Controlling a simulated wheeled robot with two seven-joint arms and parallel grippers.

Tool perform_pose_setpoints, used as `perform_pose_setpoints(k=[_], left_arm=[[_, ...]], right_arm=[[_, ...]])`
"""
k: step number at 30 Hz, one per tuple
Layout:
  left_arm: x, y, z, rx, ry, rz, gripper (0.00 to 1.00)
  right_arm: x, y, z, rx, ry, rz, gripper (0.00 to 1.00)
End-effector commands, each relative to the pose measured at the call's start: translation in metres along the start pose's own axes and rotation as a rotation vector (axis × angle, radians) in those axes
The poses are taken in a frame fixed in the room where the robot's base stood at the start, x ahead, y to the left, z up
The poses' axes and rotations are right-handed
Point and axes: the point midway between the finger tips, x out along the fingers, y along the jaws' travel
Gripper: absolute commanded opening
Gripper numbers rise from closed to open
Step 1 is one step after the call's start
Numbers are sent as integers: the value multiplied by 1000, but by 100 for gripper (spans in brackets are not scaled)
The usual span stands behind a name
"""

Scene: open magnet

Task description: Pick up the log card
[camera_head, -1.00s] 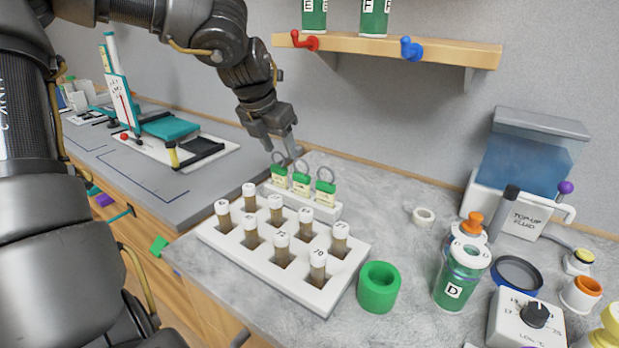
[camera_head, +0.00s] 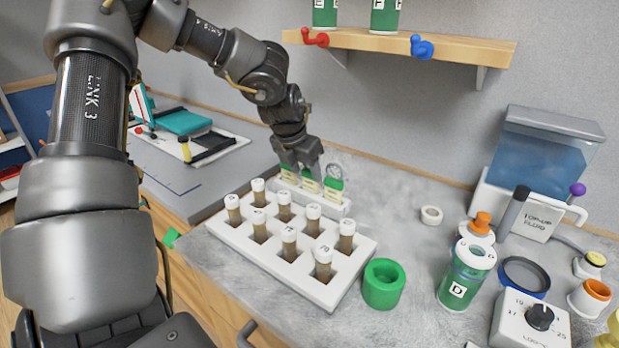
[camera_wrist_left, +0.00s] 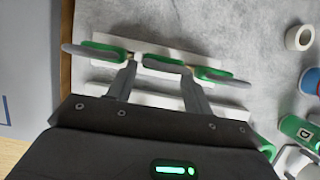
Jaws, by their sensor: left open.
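Three green-and-cream cards with ring tops stand in a white holder (camera_head: 325,205): a left card (camera_head: 289,176), a middle card (camera_head: 310,184) and a right card (camera_head: 334,186). Their lettering is too small to read, so I cannot tell which is the log card. My left gripper (camera_head: 302,171) points down over the holder, open. In the left wrist view its fingertips (camera_wrist_left: 160,72) are on either side of the middle card (camera_wrist_left: 165,64), with the left card (camera_wrist_left: 100,50) and right card (camera_wrist_left: 220,76) just outside. The middle card's ring is hidden in the head view.
A white rack (camera_head: 250,250) of several capped vials stands in front of the holder. A green ring-shaped cup (camera_head: 383,284), a green jar marked D (camera_head: 461,280) and a dial box (camera_head: 530,320) stand to the right. A shelf (camera_head: 430,45) with red and blue hooks hangs above.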

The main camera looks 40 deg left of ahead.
Motion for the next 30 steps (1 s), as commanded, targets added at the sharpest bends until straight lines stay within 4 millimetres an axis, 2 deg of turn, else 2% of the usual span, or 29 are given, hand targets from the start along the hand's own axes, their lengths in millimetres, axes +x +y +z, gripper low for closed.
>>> perform_pose_setpoints(k=[5,12,20,26,30], left_arm=[[17,0,0,0,0,0,51],[19,0,1,0,-2,0,51],[18,0,1,0,-2,0,20],[17,0,1,0,-2,0,20],[4,0,8,1,-7,1,20]], right_arm=[[-2,-2,-1,1,3,-2,36],[-2,-2,-1,1,3,-2,36],[-2,-2,-1,2,4,-2,36],[-2,-2,-1,2,4,-2,36],[0,-2,-1,2,3,-2,36]])
